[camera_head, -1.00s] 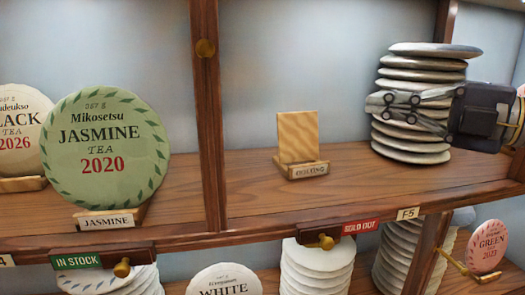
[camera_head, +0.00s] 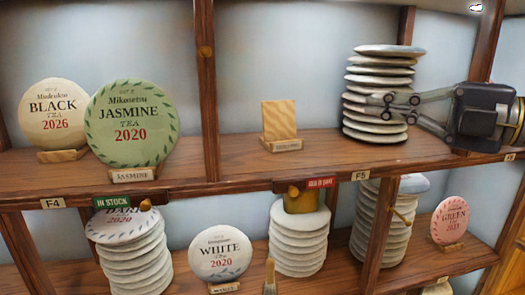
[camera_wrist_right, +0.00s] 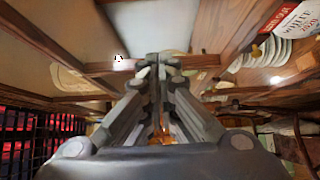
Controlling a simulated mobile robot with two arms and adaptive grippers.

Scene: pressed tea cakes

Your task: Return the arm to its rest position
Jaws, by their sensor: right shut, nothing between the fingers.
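My right gripper (camera_head: 388,106) reaches in from the right at the upper shelf, its fingers closed with nothing between them. Its fingertips overlap the right part of a tall stack of pale tea cakes (camera_head: 378,80) in the head view; whether they touch it I cannot tell. In the right wrist view the gripper's fingers (camera_wrist_right: 158,75) point away from the camera, close together. My left gripper is not in view.
An empty wooden stand (camera_head: 279,122) is left of the stack. The green jasmine cake (camera_head: 130,145) and the black tea cake (camera_head: 52,112) stand further left. The lower shelf holds stacks, a white tea cake (camera_head: 221,255) and a pink green-tea cake (camera_head: 450,219). Wooden posts (camera_head: 206,90) divide the compartments.

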